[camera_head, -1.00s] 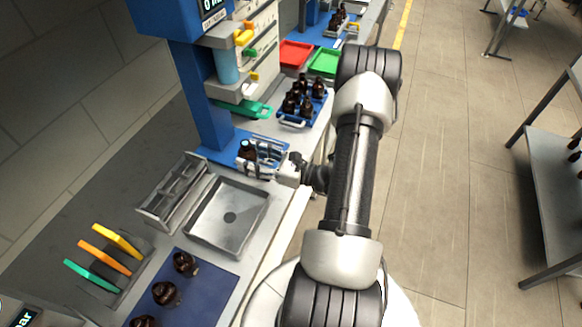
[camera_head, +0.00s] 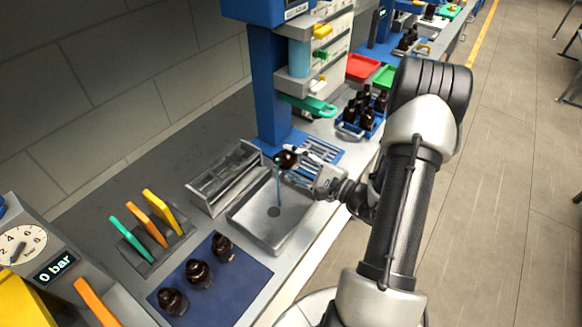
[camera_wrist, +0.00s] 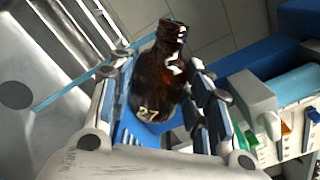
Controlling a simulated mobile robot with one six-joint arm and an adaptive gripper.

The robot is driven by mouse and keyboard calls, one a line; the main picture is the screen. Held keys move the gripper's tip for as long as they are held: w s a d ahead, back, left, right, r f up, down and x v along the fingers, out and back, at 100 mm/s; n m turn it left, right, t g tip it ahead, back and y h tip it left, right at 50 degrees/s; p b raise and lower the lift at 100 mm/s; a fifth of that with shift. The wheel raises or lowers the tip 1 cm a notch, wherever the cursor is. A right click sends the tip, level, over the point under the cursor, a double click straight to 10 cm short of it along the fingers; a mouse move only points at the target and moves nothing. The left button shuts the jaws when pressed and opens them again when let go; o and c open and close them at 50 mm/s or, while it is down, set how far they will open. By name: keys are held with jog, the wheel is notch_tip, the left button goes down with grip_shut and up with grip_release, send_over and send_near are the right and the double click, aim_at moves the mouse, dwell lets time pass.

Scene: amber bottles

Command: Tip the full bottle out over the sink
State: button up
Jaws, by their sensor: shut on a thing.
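My gripper (camera_head: 303,164) is shut on a dark amber bottle (camera_head: 286,160) and holds it tipped above the back part of the steel sink (camera_head: 255,222). A thin blue stream (camera_head: 278,187) runs from the bottle down into the sink near its round drain. In the wrist view the bottle (camera_wrist: 158,78), marked 27, sits between the two fingers of my gripper (camera_wrist: 160,88). The blue stream (camera_wrist: 75,83) also shows there, beside the sink floor (camera_wrist: 35,65). How much liquid is left inside cannot be seen.
Several amber bottles (camera_head: 198,273) stand on a blue mat (camera_head: 240,292) in front of the sink. A steel rack (camera_head: 222,180) lies left of it, near coloured upright plates (camera_head: 147,225). A blue bottle crate (camera_head: 350,130) and blue column (camera_head: 270,95) stand behind.

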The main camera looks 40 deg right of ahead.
jog(key=f+n+b, duration=0.1)
jog(key=n+b, duration=0.1)
jog(key=shift+n, duration=0.4)
jog(key=n+b, duration=0.2)
jog(key=b, duration=0.1)
jog(key=n+b, duration=0.2)
jog(key=b, duration=0.1)
jog(key=a+n+b, duration=0.1)
jog(key=n+b, duration=0.1)
jog(key=b, duration=0.2)
jog(key=shift+s+a+f+n, duration=0.1)
jog(key=shift+s+f+n, duration=0.1)
jog(key=shift+f+n, duration=0.15)
jog(key=shift+s+a+r+n, duration=0.1)
jog(key=shift+n, duration=0.5)
jog(key=shift+a+r+n, duration=0.1)
jog(key=shift+n, duration=0.45)
jog(key=n, duration=0.3)
jog(key=shift+s+a+f+n, duration=0.15)
jog(key=shift+a+n, duration=0.1)
jog(key=shift+n, duration=0.15)
dwell(1.5)
